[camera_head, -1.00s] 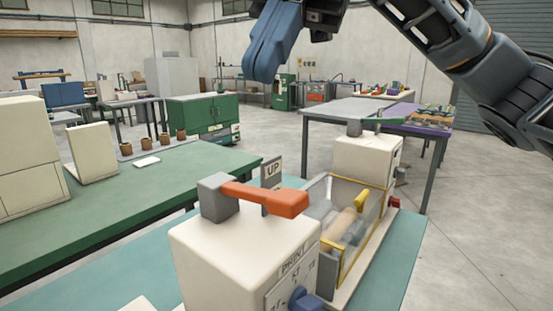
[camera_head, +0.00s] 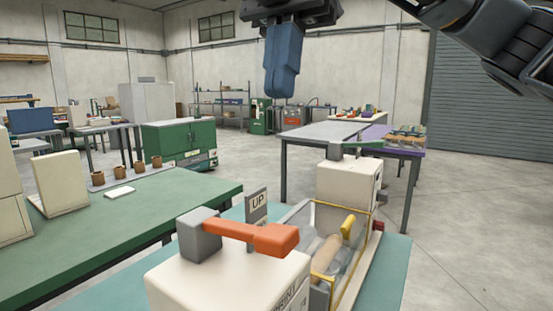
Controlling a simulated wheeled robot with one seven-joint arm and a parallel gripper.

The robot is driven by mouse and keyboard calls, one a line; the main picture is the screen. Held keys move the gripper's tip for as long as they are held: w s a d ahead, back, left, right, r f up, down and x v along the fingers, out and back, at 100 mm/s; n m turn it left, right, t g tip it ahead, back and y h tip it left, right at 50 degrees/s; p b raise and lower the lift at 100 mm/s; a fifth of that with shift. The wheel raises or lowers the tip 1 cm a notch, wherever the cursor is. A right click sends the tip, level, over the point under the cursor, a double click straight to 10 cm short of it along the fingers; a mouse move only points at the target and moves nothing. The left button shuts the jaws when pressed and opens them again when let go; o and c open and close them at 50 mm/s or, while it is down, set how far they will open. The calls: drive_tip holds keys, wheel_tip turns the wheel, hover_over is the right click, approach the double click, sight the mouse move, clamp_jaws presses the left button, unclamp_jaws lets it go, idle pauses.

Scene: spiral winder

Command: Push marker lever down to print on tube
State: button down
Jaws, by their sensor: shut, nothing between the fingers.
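The marker lever (camera_head: 240,233) is an orange bar on a grey pivot block (camera_head: 199,234), on top of a cream machine housing (camera_head: 225,280) at the bottom of the view. It lies roughly level, beside a grey plate marked UP (camera_head: 257,206). The tube (camera_head: 328,254) is tan and lies inside a clear guard with a yellow frame, to the right of the lever. My gripper (camera_head: 281,95) is blue, points down and is shut with nothing in it. It appears above the lever in the picture, clearly apart from it.
A second cream housing (camera_head: 345,185) with a green lever (camera_head: 372,147) stands behind the guard. The machine rests on a teal bench (camera_head: 390,275). A green table (camera_head: 130,218) with a white pad is at left. Open floor (camera_head: 465,220) lies to the right.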

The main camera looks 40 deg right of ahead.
approach(290, 231)
drive_tip(key=a+f, duration=0.1)
drive_tip(key=f, duration=0.1)
drive_tip(key=a+f, duration=0.2)
drive_tip(key=shift+w+a+f+p, duration=0.15)
drive_tip(key=shift+w+f+p, duration=0.05)
drive_tip(key=shift+f+p, duration=0.2)
drive_tip(key=shift+s+f, duration=0.1)
drive_tip(key=shift+f, duration=0.55)
drive_tip(key=f+t+b, duration=0.1)
drive_tip(key=b, duration=0.1)
drive_tip(key=f+t+b, duration=0.1)
drive_tip(key=b, duration=0.2)
drive_tip(key=shift+s+y, duration=0.25)
drive_tip(key=shift+y, duration=0.05)
drive_tip(key=b, duration=0.1)
drive_tip(key=f+b, duration=0.1)
drive_tip(key=b, duration=0.1)
drive_tip(key=shift+s+d+f+t, duration=0.2)
drive_tip(key=shift+s+f+t, duration=0.05)
drive_tip(key=shift+f+t, duration=0.1)
drive_tip(key=b, duration=0.2)
drive_tip(key=shift+s+f+n+t+b, duration=0.15)
drive_tip(key=shift+f+n+t+b, duration=0.1)
drive_tip(key=shift+f+n+b, duration=0.1)
drive_tip(key=shift+r, duration=0.1)
